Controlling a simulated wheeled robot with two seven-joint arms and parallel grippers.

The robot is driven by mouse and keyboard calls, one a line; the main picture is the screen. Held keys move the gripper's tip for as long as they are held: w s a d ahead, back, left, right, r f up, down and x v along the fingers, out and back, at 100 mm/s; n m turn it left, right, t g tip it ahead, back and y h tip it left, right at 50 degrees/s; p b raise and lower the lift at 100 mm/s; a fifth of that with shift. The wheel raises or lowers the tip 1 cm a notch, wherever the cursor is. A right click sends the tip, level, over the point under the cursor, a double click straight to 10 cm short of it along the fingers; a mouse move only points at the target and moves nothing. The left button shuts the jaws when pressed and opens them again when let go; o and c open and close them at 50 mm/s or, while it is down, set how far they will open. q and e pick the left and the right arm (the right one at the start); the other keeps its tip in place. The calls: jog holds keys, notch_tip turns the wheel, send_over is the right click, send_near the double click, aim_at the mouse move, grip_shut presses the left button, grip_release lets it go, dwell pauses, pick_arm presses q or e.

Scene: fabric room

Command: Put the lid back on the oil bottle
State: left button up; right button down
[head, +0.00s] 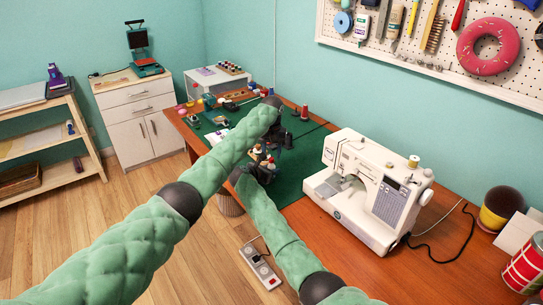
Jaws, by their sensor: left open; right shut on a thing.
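My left gripper (285,139) is dark and reaches down over the green cutting mat (289,185) from the end of the long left arm. It is open. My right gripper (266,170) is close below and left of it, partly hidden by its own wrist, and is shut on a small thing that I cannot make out. Small pale, dark and red items (258,154) show right by the two grippers. I cannot tell which of them is the oil bottle or its lid, as the arms hide much of this area.
A white sewing machine (369,187) stands on the wooden table (456,264) right of the mat. A red spool (304,113) and small sewing items stand toward the back. A pot (499,207) and a red striped tin (526,266) are at far right.

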pick_arm(q)
notch_tip(320, 180, up, 10)
jog(key=shift+r, duration=0.15)
dwell(0.4)
pick_arm(e)
jog(key=c, duration=1)
grip_release()
jog(key=b+v, duration=0.1)
jog(key=v, duration=0.6)
jog(key=shift+a+f, duration=0.1)
jog(key=shift+f, duration=0.05)
pick_arm(q)
jog(key=shift+f, duration=0.6)
pick_arm(e)
jog(key=shift+s+a+r, duration=0.2)
jog(key=shift+s, duration=0.05)
pick_arm(q)
jog(key=shift+w+r, duration=0.1)
pick_arm(e)
jog(key=shift+r, duration=0.15)
